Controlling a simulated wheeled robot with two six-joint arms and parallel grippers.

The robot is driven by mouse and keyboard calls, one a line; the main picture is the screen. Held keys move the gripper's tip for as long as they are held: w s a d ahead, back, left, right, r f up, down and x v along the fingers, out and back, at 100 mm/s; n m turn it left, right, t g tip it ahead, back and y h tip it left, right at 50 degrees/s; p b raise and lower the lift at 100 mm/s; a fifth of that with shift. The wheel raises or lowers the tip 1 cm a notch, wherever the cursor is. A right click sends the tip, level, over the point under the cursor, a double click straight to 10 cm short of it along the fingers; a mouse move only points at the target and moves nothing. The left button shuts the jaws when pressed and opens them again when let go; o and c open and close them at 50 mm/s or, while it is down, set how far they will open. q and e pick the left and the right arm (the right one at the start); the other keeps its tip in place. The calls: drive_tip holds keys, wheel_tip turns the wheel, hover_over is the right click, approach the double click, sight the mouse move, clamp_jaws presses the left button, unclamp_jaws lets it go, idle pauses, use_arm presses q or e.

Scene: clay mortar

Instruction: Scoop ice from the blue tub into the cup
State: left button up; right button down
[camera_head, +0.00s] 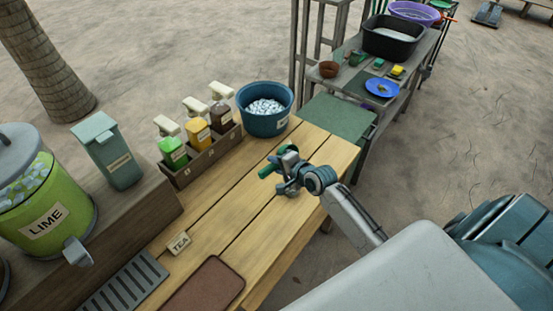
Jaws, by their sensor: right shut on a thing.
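The blue tub (265,118) stands at the far end of the wooden table, filled with white ice (265,107). My right gripper (281,168) comes in from the right and is over the table's right part, nearer than the tub. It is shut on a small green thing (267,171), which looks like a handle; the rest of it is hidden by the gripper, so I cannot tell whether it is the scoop. I cannot make out a cup. My left gripper is not in view.
A rack (205,157) of pump bottles stands left of the tub. A lime dispenser (43,205) and a teal box (107,150) stand at the left. A tea sign (179,243), a brown mat (205,287) and a drip grate (122,288) lie nearer. The table's middle (240,205) is clear.

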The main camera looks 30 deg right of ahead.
drive_tip(key=g+p, duration=0.1)
drive_tip(key=p, duration=0.1)
drive_tip(key=w+g+p, duration=0.1)
drive_tip(key=g+p, duration=0.1)
drive_tip(key=shift+a+r+h, duration=0.15)
drive_tip(key=shift+r+h, duration=0.15)
drive_tip(key=shift+r, duration=0.1)
drive_tip(key=shift+f+g+h+p, duration=0.1)
drive_tip(key=shift+g+h+p, duration=0.2)
drive_tip(key=shift+g+p, duration=0.75)
drive_tip(key=g, duration=0.3)
drive_tip(key=r+g+h, duration=0.1)
drive_tip(key=g, duration=0.3)
drive_tip(key=shift+w+r+h, duration=0.1)
drive_tip(key=shift+w+h, duration=0.05)
drive_tip(key=shift+h, duration=0.15)
